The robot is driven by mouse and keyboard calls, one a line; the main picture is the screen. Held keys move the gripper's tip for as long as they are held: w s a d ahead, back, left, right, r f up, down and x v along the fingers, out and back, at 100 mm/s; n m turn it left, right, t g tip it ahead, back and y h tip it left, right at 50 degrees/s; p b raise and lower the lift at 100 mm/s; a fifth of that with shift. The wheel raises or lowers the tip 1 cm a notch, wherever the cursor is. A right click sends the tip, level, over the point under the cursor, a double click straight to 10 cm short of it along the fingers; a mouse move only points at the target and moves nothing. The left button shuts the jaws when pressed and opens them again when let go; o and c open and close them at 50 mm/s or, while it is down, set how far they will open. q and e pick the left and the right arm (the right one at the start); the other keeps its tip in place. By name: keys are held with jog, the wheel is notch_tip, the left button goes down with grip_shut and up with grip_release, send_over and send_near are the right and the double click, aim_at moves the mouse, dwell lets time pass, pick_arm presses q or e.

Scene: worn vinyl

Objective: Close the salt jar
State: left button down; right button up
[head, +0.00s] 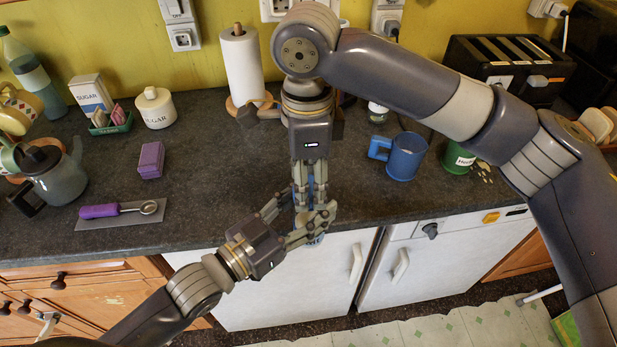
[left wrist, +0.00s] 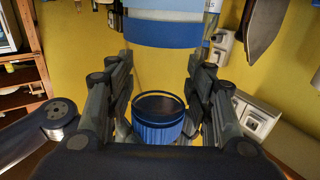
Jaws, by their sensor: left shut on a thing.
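My left gripper (head: 318,222) reaches in from the lower left, in front of the counter edge. Its fingers are closed in on a blue ribbed round piece (left wrist: 158,134) that looks like a lid, with a dark recessed face, in the left wrist view. A blue and white cylinder (left wrist: 165,35), apparently the salt jar, fills the top of the left wrist view, cut off by the frame. My right gripper (head: 307,190) is directly above the left one; the fingers overlap, so its grip is hidden.
A blue mug (head: 405,156) and a green jar (head: 458,160) stand right of the grippers. A paper towel roll (head: 241,65) stands behind. A purple box (head: 151,160) and a purple-handled scoop (head: 100,211) lie left. The counter (head: 225,170) between is clear.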

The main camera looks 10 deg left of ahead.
jog(key=shift+o, duration=0.5)
jog(key=shift+r, duration=0.15)
jog(key=shift+r, duration=2.15)
jog(key=shift+c, duration=0.4)
